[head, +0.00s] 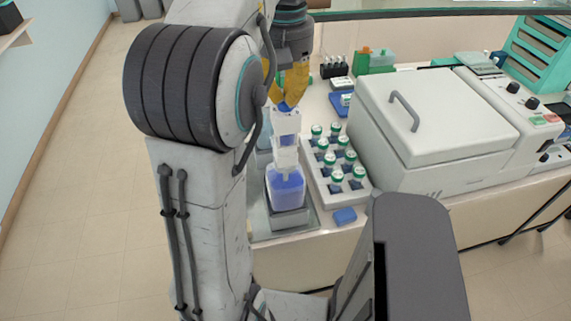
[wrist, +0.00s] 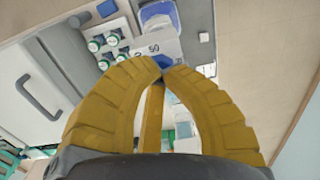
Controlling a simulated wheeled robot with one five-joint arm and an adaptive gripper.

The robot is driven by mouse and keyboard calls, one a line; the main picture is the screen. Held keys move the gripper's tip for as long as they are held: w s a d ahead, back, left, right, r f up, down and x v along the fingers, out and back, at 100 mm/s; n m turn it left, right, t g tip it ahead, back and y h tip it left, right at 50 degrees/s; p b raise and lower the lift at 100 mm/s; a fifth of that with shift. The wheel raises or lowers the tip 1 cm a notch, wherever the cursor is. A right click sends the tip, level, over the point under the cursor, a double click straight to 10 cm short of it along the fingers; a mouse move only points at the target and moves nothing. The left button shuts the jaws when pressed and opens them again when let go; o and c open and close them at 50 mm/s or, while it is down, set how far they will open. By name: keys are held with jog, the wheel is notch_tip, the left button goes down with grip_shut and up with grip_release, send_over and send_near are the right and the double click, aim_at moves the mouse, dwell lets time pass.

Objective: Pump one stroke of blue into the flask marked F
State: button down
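The dispenser stands left of the vial rack in the head view. It has a clear bottle holding blue liquid (head: 286,190) and a stacked white upper part (head: 285,124) with a blue top (head: 285,107). My gripper (head: 288,101) has its yellow fingers pointing down right at that blue top; I cannot tell whether they touch it. In the wrist view the fingertips (wrist: 163,69) come together, with no held object seen. Beyond them is a white part with "50" on it (wrist: 155,49) and a blue-filled container (wrist: 159,16). I cannot make out a flask marked F.
A white rack (head: 318,180) of green-capped vials stands just right of the dispenser. A large white machine with a handle (head: 430,120) fills the bench further right. A small blue block (head: 345,216) lies at the front edge. Floor is clear at left.

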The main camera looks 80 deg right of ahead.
jog(key=shift+f, duration=0.45)
dwell(0.7)
jog(key=shift+r+p, duration=2.7)
jog(key=shift+p, duration=0.05)
jog(key=shift+r+p, duration=0.65)
jog(key=shift+r, duration=1.85)
